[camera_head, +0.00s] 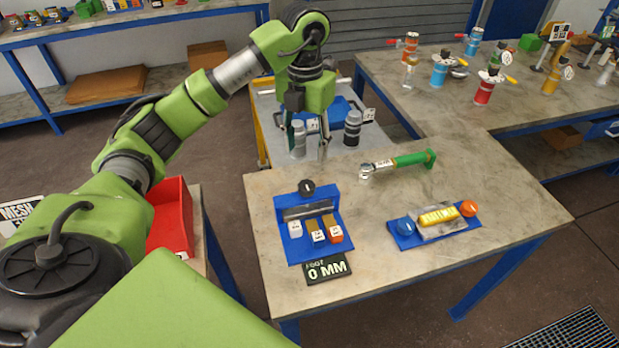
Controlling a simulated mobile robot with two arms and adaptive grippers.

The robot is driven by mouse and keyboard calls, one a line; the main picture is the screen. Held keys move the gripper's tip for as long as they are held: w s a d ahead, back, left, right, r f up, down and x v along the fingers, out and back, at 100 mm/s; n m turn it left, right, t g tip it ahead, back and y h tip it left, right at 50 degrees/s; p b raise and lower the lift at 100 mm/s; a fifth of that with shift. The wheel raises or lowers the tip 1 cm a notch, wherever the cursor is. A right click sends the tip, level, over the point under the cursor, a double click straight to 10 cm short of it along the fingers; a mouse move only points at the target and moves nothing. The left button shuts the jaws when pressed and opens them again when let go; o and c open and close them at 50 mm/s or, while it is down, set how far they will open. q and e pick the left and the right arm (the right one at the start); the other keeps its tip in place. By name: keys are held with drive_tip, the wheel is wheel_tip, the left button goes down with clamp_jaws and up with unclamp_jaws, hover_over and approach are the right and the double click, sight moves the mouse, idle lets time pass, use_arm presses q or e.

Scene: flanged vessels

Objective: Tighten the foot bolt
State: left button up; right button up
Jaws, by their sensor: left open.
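My left gripper (308,150) points down over the far edge of the table, its two fingers apart with nothing between them. A ratchet wrench (408,161) with a green handle and a metal socket end lies to its right on the table, apart from the gripper. A blue fixture (281,240) stands nearer, with a metal bar, a black round knob (307,187) at its back and white, brown and orange blocks on it. A dark sign (328,268) in front reads "FOOT 0 MM". I cannot tell which part is the foot bolt. My right gripper is not in view.
A blue tray (408,242) holds a yellow block (438,216) between blue and orange knobs. A cart with dark and grey cylinders (352,128) stands behind the table. Another table with several coloured valves is at the back right. A red bin (172,217) is at left.

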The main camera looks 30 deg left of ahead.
sight(306, 185)
use_arm(q)
drive_tip(key=f+p, duration=0.1)
drive_tip(key=f, duration=0.4)
drive_tip(key=shift+s+f+p, duration=0.15)
drive_tip(key=shift+s+p, duration=0.05)
drive_tip(key=shift+p, duration=0.15)
drive_tip(key=f, duration=0.2)
drive_tip(key=f+p, duration=0.1)
drive_tip(key=f, duration=0.2)
drive_tip(key=shift+w+f, duration=0.2)
drive_tip(key=shift+f, duration=0.55)
drive_tip(key=c, duration=1.1)
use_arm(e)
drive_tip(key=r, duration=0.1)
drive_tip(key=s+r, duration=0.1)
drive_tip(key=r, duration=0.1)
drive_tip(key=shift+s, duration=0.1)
